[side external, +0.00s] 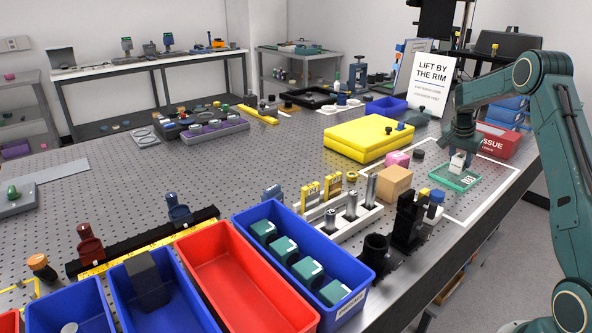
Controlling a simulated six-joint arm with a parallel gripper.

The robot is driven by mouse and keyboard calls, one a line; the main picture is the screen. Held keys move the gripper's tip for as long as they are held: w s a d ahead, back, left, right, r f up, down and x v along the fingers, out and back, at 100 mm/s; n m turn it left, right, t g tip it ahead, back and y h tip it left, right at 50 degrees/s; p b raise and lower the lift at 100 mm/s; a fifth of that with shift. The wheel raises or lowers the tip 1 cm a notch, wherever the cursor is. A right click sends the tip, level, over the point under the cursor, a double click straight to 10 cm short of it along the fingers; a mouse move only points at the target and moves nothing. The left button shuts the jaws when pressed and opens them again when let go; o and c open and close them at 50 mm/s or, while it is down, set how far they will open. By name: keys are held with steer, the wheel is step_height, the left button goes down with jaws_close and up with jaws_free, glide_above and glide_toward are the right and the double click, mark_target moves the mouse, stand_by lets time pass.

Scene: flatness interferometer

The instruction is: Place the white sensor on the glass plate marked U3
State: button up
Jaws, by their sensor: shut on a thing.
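My gripper (460,149) points down at the right side of the table and is shut on the small white sensor (457,163). The sensor is upright, directly over the green-edged glass plate (441,177). A white label on the plate's near right part seems to bear the mark U3, but it is small. I cannot tell whether the sensor's underside touches the plate or hangs just above it. The gripper's fingertips are small and partly hidden by the gripper body.
A cardboard-brown box (394,183) and a pink block (397,158) stand left of the plate. A red tissue box (499,141) is behind it to the right. A yellow case (366,137) lies farther back. Bare tabletop inside a white outline (478,204) surrounds the plate.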

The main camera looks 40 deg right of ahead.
steer(key=shift+f, duration=0.4)
steer(key=shift+f, duration=0.1)
steer(key=o, duration=1.2)
steer(key=shift+f, duration=0.1)
steer(key=v, duration=1.2)
steer(key=shift+a, duration=0.1)
